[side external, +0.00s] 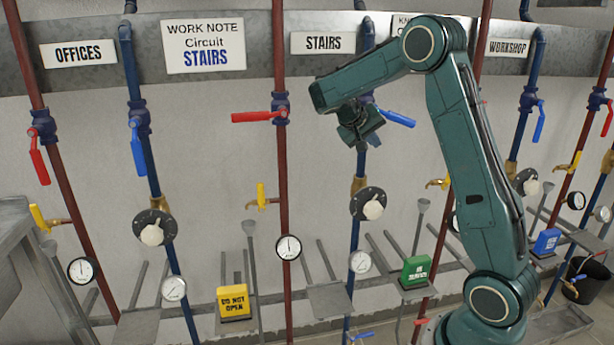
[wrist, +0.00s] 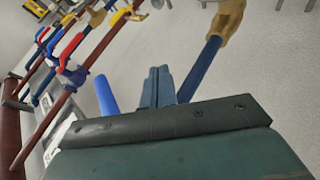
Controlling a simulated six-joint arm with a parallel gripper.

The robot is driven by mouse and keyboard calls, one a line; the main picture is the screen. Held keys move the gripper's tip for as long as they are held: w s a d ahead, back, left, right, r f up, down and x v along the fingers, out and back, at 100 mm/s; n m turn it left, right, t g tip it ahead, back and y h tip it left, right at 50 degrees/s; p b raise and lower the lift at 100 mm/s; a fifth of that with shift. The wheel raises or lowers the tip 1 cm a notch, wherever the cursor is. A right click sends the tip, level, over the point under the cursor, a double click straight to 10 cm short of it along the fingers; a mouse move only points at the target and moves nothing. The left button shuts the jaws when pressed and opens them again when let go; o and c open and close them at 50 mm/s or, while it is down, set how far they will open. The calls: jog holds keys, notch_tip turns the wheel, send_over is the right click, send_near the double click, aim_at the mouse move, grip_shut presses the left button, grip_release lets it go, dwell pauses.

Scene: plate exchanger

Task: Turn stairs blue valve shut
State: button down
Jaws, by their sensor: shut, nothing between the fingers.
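The stairs blue valve's handle (side external: 397,117) sticks out to the right of its blue pipe (side external: 356,230), across the pipe and sloping slightly down. Its valve body is mostly hidden behind my gripper (side external: 362,133). My gripper is shut and empty, in front of the pipe and just left of the handle's free end. In the wrist view my shut fingers (wrist: 158,86) stand beside a blue handle (wrist: 106,95), with the blue pipe (wrist: 203,66) on their other side. I cannot tell whether the fingers touch the handle. The STAIRS sign (side external: 323,43) hangs above.
The stairs red valve handle (side external: 252,117) lies across its red pipe to the left. The offices blue handle (side external: 138,150) hangs along its pipe. A work note (side external: 204,46) reads "Circuit STAIRS". Gauges, brass taps and a yellow "DO NOT OPEN" box (side external: 233,302) sit lower down.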

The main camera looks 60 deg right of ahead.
jog(key=w+a+r+t+y, duration=0.2)
jog(key=w+a+r, duration=0.4)
jog(key=a+r, duration=0.4)
jog(key=s+a+f+n+t+y, duration=0.1)
jog(key=s+a+n+t+y, duration=0.3)
jog(key=s+a, duration=0.9)
jog(key=shift+a+f+n+t, duration=0.15)
jog(key=shift+a+n+t, duration=0.55)
jog(key=shift+a+n, duration=0.5)
dwell(0.7)
